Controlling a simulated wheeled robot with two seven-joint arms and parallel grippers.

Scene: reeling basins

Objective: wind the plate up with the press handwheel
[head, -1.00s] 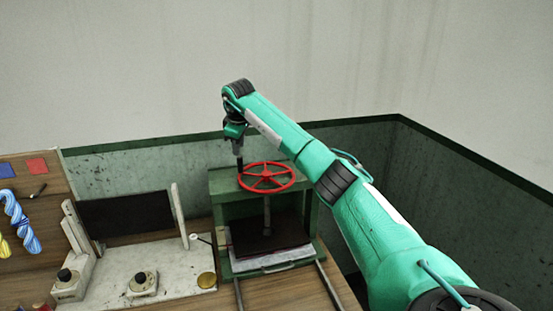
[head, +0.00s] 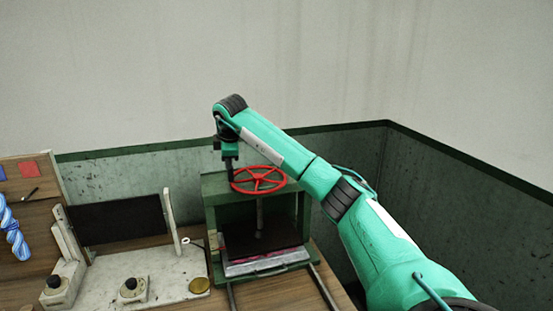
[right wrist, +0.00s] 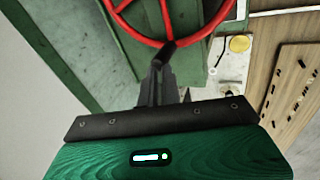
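The red press handwheel (head: 259,180) lies flat on top of the green press frame (head: 213,212). A dark screw runs down from it to the dark press plate (head: 262,240), which sits low in the frame, above a pale slab. My right gripper (head: 230,181) points down at the left rim of the handwheel. In the right wrist view, its fingers (right wrist: 163,57) are close together on a dark handle at the rim of the red handwheel (right wrist: 134,27). The fingertips partly hide this grip. My left gripper is not in view.
Left of the press stands a pale stone bench (head: 164,278) with a dark upright panel (head: 116,219), black-knobbed blocks and a brass disc (head: 199,286). Blue twisted skeins hang at the far left. Walls stand behind and to the right. Two rails run forward from the press.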

